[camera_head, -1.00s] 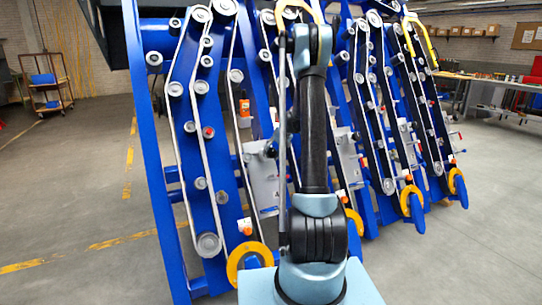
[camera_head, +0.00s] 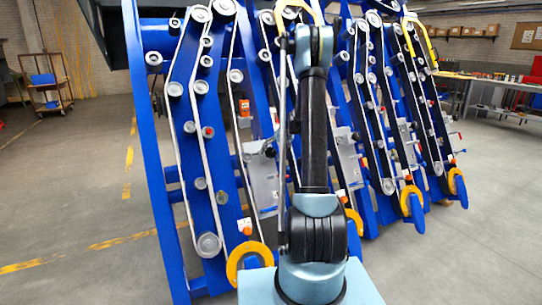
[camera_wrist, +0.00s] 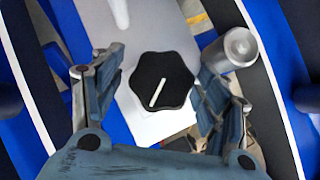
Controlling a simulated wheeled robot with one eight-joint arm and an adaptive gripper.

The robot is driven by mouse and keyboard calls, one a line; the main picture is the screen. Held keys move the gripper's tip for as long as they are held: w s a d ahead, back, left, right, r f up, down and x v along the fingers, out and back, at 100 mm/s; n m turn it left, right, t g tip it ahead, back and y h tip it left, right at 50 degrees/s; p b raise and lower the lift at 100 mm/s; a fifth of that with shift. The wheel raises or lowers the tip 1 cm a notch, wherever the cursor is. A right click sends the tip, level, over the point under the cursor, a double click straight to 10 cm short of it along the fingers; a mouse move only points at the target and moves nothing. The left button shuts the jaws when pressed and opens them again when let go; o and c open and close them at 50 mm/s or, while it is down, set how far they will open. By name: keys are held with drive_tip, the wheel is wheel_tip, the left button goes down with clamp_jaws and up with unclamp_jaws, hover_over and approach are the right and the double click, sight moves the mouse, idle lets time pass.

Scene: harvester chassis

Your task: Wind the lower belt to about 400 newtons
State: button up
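In the wrist view a black lobed knob (camera_wrist: 162,80) with a white line on its face sits in front of a pale grey plate. My gripper (camera_wrist: 163,84) has one finger on each side of the knob. The fingers are spread, with a narrow gap at the left; I cannot tell whether the right finger touches it. In the head view pale belts (camera_head: 178,125) run over round pulleys on blue slanted frames. I cannot tell which is the lower belt. My arm hides part of the middle, and my gripper does not show there. No tension reading is legible.
A metal cylinder (camera_wrist: 240,46) stands close to the right finger in the wrist view. Yellow rings (camera_head: 250,263) sit at the feet of the blue frames. A workbench (camera_head: 500,88) stands at the right and a cart (camera_head: 47,83) at the back left.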

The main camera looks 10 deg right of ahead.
drive_tip(key=v, duration=1.2)
drive_tip(key=shift+a, duration=0.1)
